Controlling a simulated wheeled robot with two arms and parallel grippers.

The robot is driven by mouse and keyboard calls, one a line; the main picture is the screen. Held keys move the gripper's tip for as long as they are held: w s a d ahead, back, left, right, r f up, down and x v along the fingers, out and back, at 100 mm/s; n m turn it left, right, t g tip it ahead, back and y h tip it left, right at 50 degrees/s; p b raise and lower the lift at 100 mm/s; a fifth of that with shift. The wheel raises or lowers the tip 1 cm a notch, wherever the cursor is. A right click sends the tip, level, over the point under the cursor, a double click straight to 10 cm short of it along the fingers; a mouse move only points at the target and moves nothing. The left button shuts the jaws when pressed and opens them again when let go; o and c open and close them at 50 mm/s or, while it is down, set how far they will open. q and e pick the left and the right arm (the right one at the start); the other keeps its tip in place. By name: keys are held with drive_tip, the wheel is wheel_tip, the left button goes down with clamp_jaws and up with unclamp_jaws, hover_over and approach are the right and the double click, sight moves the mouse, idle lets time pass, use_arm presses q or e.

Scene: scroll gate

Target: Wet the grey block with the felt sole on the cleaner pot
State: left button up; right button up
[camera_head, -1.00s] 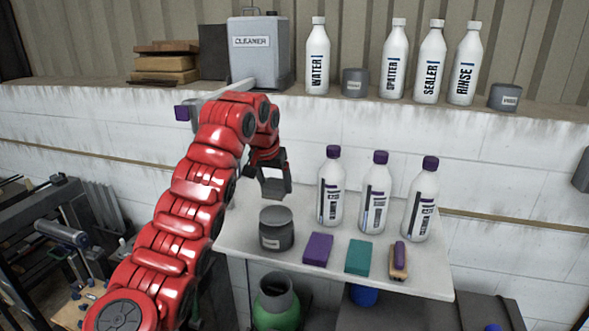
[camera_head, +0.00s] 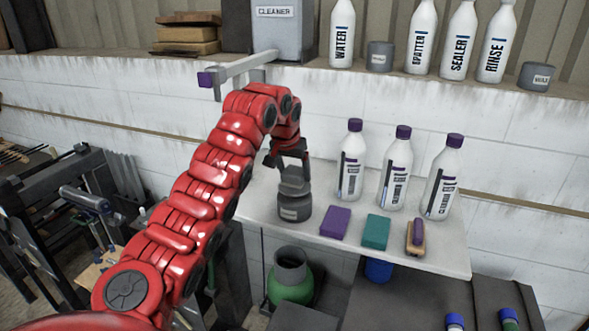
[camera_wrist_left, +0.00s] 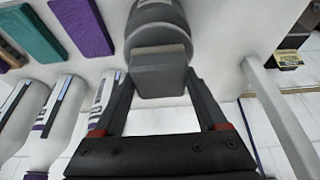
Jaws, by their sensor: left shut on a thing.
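My left gripper (camera_head: 293,170) is shut on the grey block (camera_head: 295,183). The block is upright at the top of the dark grey cleaner pot (camera_head: 294,209), which stands at the left of the small white table (camera_head: 262,213). In the left wrist view the block (camera_wrist_left: 160,76) sits between the fingers and overlaps the round pot (camera_wrist_left: 158,22). I cannot tell whether the block's underside touches the pot, because its sole is hidden. My right gripper is not in view.
A purple block (camera_head: 336,222), a teal block (camera_head: 376,232) and a brush (camera_head: 416,238) lie right of the pot. Three purple-capped bottles (camera_head: 397,172) stand behind them. A grey bar with a purple end (camera_head: 206,79) juts from the shelf beside my arm.

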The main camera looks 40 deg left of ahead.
sight(297, 167)
use_arm(q)
drive_tip(key=shift+w+f, duration=0.1)
drive_tip(key=shift+w, duration=0.1)
drive_tip(key=shift+s, duration=0.15)
drive_tip(key=shift+f+b, duration=1.05)
drive_tip(key=shift+b, duration=0.25)
idle(1.0)
drive_tip(key=shift+r, duration=0.1)
idle(0.4)
drive_tip(key=shift+r+p, duration=1.55)
drive_tip(key=shift+r, duration=1.95)
drive_tip(key=shift+f, duration=0.1)
